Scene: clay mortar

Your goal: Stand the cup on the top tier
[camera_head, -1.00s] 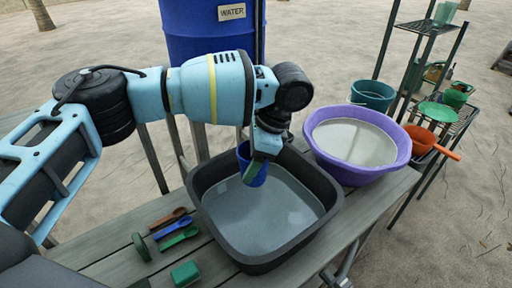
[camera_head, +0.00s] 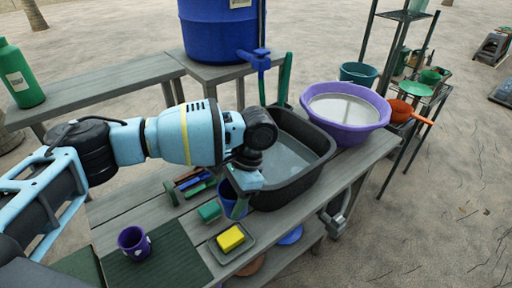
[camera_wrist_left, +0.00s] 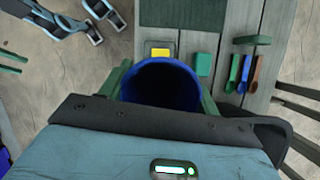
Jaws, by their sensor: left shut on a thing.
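My left gripper (camera_head: 243,188) is shut on a blue cup (camera_head: 232,205) and holds it beside the near left side of the black basin, above the table. In the left wrist view, I look into the dark open mouth of the cup (camera_wrist_left: 162,84) between the green fingers. The tiered rack stands at the right back; its upper visible shelf (camera_head: 400,15) is cut by the top edge, with a green cup (camera_head: 418,6) on it. My right gripper (camera_wrist_left: 106,29) shows at the upper left of the left wrist view, its fingers apart.
A black basin (camera_head: 325,150) and a purple bowl (camera_head: 372,135) with grey contents fill the table's right part. A purple mug (camera_head: 134,242) stands on a dark mat (camera_head: 170,262). A yellow sponge (camera_head: 230,238), green block (camera_head: 209,211) and spoons lie near the cup. A blue barrel (camera_head: 222,35) stands behind.

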